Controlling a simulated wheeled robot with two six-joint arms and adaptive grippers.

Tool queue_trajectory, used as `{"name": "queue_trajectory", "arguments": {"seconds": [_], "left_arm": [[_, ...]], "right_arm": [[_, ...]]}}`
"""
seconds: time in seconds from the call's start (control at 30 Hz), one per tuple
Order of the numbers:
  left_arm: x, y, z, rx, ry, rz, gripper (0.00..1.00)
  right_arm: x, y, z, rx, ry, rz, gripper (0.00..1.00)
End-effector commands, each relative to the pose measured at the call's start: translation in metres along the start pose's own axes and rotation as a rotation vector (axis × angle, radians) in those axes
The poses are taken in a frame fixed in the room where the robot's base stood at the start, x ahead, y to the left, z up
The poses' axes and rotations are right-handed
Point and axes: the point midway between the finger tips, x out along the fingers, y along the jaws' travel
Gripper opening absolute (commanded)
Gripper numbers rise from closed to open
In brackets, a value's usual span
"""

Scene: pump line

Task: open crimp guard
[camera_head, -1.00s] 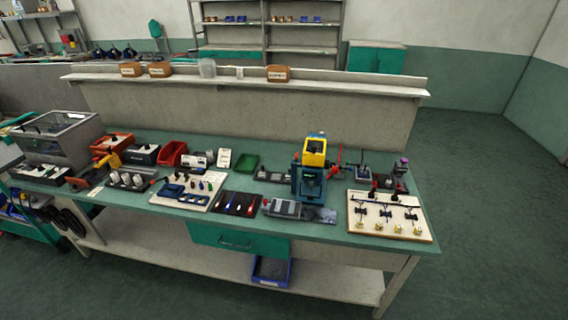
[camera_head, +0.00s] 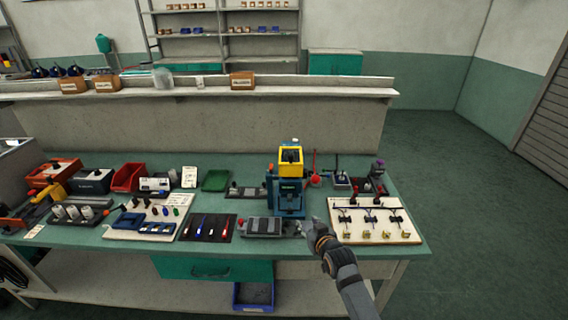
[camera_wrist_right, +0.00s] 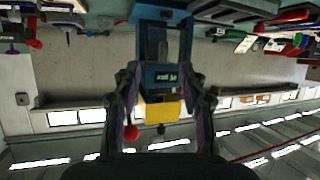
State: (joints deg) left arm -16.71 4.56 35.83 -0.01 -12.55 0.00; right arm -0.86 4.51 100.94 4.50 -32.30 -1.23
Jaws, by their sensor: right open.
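The crimp press (camera_head: 287,190) stands near the bench's front edge, with a blue body and a yellow top (camera_head: 290,160). A dark panel in a blue frame at its front looks like the guard; its exact position is hard to tell. My right gripper (camera_head: 309,229) is just in front and to the right of the press, apart from it. In the right wrist view, upside down, the open fingers (camera_wrist_right: 163,98) stand either side of the blue press (camera_wrist_right: 160,72) and its yellow top (camera_wrist_right: 160,110), with nothing between them held. My left gripper is out of view.
A board with cables and brass parts (camera_head: 372,220) lies right of my right gripper. A grey fixture (camera_head: 262,227) lies left of it. A red-knobbed lever (camera_head: 315,180) stands behind the press at right. Trays and bins crowd the left of the bench.

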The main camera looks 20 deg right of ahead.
Motion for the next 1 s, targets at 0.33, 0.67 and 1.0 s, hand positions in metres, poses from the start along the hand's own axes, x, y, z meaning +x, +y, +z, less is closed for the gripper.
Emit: {"name": "queue_trajectory", "arguments": {"seconds": [0.33,0.67,1.0], "left_arm": [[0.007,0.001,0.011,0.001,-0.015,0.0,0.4],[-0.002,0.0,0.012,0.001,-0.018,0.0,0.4],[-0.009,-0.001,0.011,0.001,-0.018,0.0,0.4]], "right_arm": [[-0.015,-0.004,-0.168,0.019,0.387,-0.015,0.42],[0.013,-0.004,-0.184,0.02,0.39,-0.015,0.42],[0.071,-0.005,-0.205,0.019,0.39,-0.015,0.42]]}}
